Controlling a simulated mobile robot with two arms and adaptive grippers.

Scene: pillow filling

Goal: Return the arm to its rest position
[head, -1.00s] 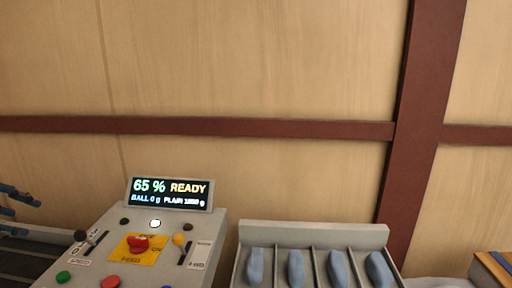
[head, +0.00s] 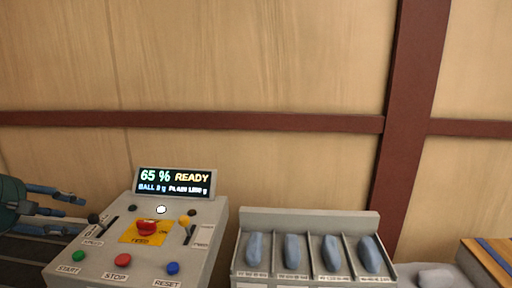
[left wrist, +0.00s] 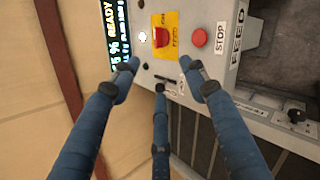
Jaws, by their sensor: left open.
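My left gripper (head: 78,205) comes in at the left edge of the head view, just left of the control panel (head: 215,225). Its blue fingers are spread and empty. In the left wrist view the open fingers (left wrist: 158,72) show in front of the panel, with a red knob (left wrist: 162,37) on a yellow plate beyond them; I cannot tell whether they touch anything. The panel's display (head: 175,182) reads 65 % READY. My right gripper is not in view.
The panel carries a dark lever (head: 94,218), a yellow-tipped lever (head: 184,222) and green, red and blue buttons. A grey divided tray (head: 310,217) with blue-grey pieces stands to its right. A wooden wall with dark red beams stands behind.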

